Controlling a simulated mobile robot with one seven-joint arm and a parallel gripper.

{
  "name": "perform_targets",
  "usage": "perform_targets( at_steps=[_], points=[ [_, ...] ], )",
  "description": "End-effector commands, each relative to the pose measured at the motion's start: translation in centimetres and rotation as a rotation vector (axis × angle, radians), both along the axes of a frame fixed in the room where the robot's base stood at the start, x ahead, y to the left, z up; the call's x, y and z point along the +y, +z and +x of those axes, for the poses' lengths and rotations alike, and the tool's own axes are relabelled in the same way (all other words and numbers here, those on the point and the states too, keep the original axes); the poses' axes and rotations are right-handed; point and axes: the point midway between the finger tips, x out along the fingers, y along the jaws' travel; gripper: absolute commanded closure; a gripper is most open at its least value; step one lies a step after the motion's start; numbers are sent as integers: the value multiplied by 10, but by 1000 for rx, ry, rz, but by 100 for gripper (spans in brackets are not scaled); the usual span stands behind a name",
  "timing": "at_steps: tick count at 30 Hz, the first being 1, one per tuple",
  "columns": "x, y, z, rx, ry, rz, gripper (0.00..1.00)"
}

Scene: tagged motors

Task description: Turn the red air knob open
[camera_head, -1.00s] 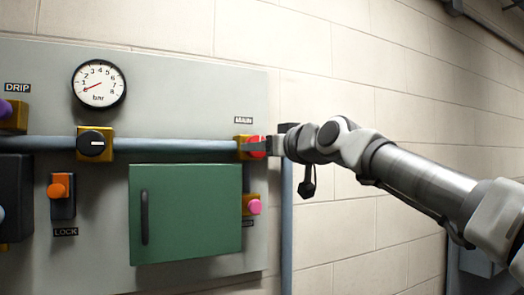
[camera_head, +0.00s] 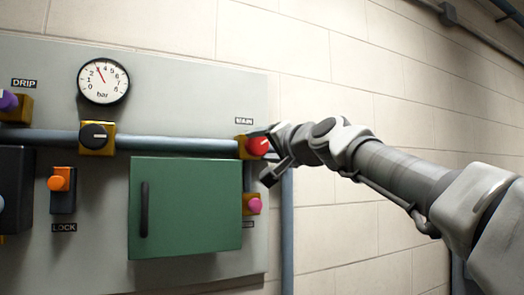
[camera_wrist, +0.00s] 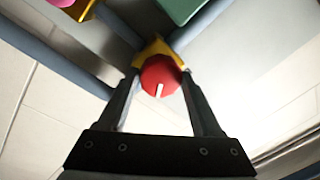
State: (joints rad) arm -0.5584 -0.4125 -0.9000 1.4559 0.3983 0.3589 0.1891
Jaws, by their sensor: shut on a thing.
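The red air knob (camera_head: 258,146) sits on a yellow valve body at the right end of the blue-grey pipe, below the MAIN label. In the wrist view the knob (camera_wrist: 158,73) shows a white pointer line between my two fingers. My gripper (camera_wrist: 160,80) is shut on the knob from both sides, and it is rolled over. The pressure gauge (camera_head: 103,81) at the upper left has its red needle pointing up and left, near 3. In the head view my gripper's fingers are partly hidden behind the knob and wrist.
A black knob (camera_head: 94,136) sits on the same pipe (camera_head: 175,143) to the left. A pink knob (camera_head: 254,205) is just below the red one, near my wrist. A green cabinet door (camera_head: 190,205), an orange LOCK knob (camera_head: 59,183) and a purple knob (camera_head: 8,100) are further left.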

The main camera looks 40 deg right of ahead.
Motion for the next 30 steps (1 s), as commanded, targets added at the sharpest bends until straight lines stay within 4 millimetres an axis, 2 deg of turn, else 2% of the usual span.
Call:
perform_targets(
  at_steps=[15,30],
  points=[
    [1,-1,1,-96,-3,404,89],
    [2,0,0,-128,0,537,89]
  ],
)
